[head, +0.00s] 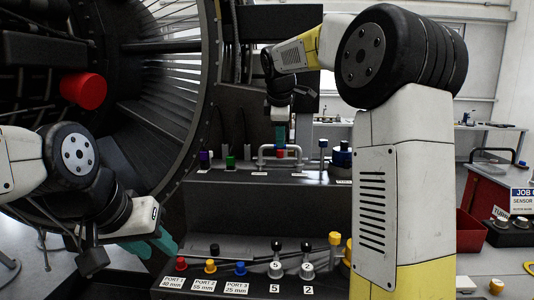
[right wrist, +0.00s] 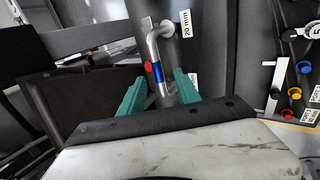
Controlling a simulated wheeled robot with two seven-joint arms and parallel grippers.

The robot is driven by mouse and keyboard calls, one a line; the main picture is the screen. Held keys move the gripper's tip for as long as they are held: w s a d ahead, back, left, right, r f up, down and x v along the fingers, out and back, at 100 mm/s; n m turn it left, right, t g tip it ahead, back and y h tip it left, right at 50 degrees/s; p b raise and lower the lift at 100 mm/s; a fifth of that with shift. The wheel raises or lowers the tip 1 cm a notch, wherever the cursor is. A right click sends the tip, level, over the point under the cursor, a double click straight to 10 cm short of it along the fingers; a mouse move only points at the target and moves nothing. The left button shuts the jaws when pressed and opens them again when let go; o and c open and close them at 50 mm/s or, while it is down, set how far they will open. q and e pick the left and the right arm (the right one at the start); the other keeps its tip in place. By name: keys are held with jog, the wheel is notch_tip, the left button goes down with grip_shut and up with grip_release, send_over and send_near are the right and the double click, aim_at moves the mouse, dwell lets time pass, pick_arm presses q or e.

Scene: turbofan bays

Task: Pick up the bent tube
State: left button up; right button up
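The bent tube (head: 266,154) is a silver tube on the upper shelf of the dark bench in the head view. In the right wrist view the bent tube (right wrist: 154,48) has a red and a blue band and a bend near a "20 mm" label. My right gripper (head: 281,140) points down at it. In the right wrist view my right gripper's teal fingers (right wrist: 160,92) are apart, one on each side of the tube's near part, with visible gaps. My left gripper (head: 160,244) is low at the left, away from the tube; its finger opening is unclear.
Purple (head: 205,158) and green (head: 231,161) capped items stand left of the tube, and a blue-topped item (head: 323,146) right. The lower shelf holds red (head: 181,264), yellow and blue port caps and black-knobbed fittings. A large engine housing (head: 160,90) fills the left.

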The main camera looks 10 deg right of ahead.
jog(key=x, duration=0.6)
jog(key=shift+w+d+f, duration=0.1)
jog(key=shift+w+f, duration=0.1)
jog(key=shift+w, duration=0.2)
grip_shut()
